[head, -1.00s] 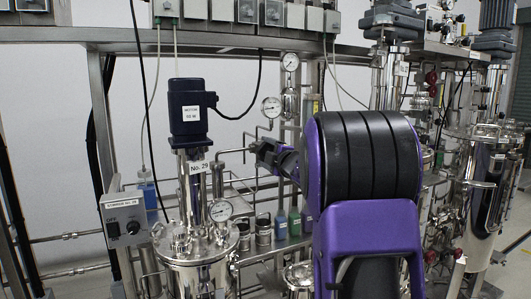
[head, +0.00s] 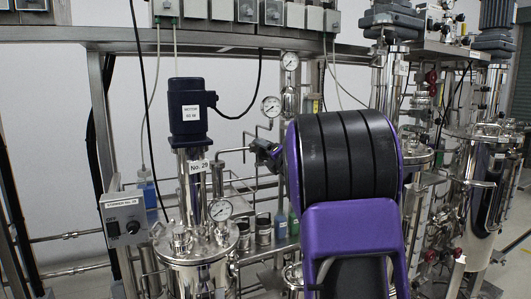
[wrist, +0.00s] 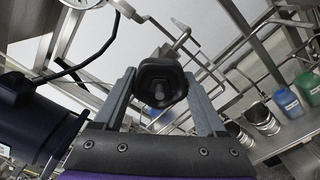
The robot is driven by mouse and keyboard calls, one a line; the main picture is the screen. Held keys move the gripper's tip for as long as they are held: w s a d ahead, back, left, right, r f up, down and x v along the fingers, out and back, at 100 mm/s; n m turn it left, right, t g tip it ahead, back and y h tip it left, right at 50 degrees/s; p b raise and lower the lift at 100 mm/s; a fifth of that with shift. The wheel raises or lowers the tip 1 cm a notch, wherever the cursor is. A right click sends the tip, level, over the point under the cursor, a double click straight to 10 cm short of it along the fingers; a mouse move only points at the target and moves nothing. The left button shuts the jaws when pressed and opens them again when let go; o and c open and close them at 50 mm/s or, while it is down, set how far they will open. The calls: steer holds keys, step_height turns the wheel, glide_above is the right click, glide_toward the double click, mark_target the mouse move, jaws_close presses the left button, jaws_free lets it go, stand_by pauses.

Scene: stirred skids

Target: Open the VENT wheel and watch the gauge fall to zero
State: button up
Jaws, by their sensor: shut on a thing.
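A dark wheel-like knob (wrist: 160,72) sits on the end of a thin steel pipe in the wrist view. My gripper (wrist: 159,86) has one finger on each side of it and is shut on it. No VENT label is readable. In the head view the knob (head: 262,147) shows small and dark at the pipe end, and my purple arm hides most of the gripper. A round gauge (head: 271,106) stands just above it, with another gauge (head: 290,61) higher up. A third gauge (head: 220,210) is on the vessel lid. Their needles are too small to read.
A stirrer motor (head: 188,113) stands on a steel vessel (head: 197,262) to the left, close to my gripper in the wrist view (wrist: 38,115). A control box (head: 125,217) is at far left. Blue and green bottles (wrist: 285,100) stand on a rack at right.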

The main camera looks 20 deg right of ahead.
steer(key=shift+n, duration=0.4)
steer(key=o, duration=1.3)
steer(key=shift+s, duration=0.1)
